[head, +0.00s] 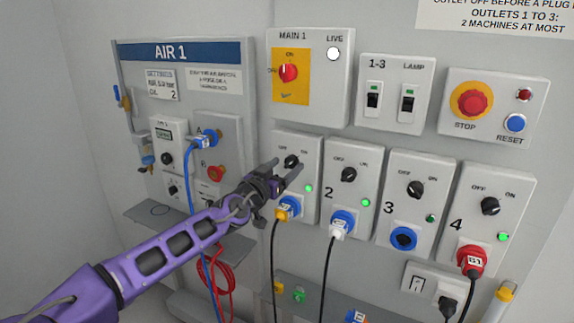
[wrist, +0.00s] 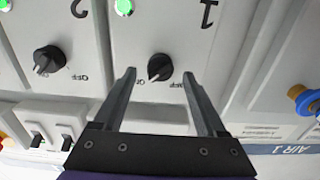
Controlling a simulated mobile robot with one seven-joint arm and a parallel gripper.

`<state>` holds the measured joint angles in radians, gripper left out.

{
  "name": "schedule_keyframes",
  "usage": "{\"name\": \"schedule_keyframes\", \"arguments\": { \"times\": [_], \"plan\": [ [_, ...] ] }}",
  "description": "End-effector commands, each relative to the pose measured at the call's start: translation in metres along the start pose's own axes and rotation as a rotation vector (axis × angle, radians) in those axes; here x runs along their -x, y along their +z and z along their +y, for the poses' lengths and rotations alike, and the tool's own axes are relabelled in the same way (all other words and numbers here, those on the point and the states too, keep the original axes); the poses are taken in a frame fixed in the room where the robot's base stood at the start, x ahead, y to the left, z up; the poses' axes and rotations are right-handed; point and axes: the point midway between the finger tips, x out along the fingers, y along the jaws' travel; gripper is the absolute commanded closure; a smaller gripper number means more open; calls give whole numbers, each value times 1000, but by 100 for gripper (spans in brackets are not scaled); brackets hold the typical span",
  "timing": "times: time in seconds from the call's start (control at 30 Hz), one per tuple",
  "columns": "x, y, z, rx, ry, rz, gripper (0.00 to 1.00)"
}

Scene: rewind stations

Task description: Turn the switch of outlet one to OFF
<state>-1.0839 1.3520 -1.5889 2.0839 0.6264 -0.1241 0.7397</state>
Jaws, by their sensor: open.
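Outlet one's panel (head: 309,149) carries a black rotary switch (head: 291,161) and a lit green lamp (head: 308,188). The wrist view is upside down and shows the same switch (wrist: 160,67) with its pointer towards the lower left, away from the OFF label (wrist: 178,86). A plug (head: 288,208) with a blue and yellow body sits in the socket below. My gripper (head: 286,167) is open in front of the panel. In the wrist view its fingers (wrist: 159,76) lie on either side of the switch, with nothing held. Contact with the switch cannot be told.
Outlet two (head: 348,174) stands close on the right, with outlets three (head: 415,189) and four (head: 490,205) beyond. The MAIN 1 box (head: 327,70) is above. The AIR 1 panel (head: 184,80), with hoses (head: 192,180), is left. Cables hang below.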

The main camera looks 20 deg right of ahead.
Motion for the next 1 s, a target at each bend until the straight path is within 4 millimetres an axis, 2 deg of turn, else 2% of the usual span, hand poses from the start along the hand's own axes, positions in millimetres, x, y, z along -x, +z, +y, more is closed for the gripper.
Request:
{"name": "schedule_keyframes", "arguments": {
  "times": [0.2, 0.47, 0.87, 0.9, 1.0],
  "plan": [
    [-14, 0, 0, -1, -1, -1, 26],
    [-15, 0, 0, -1, -1, -1, 26],
    [-14, 0, 0, -1, -1, 0, 96],
    [-14, 0, 0, -1, -1, 0, 100],
    [-14, 0, 0, 0, -1, 0, 100]
  ]
}}
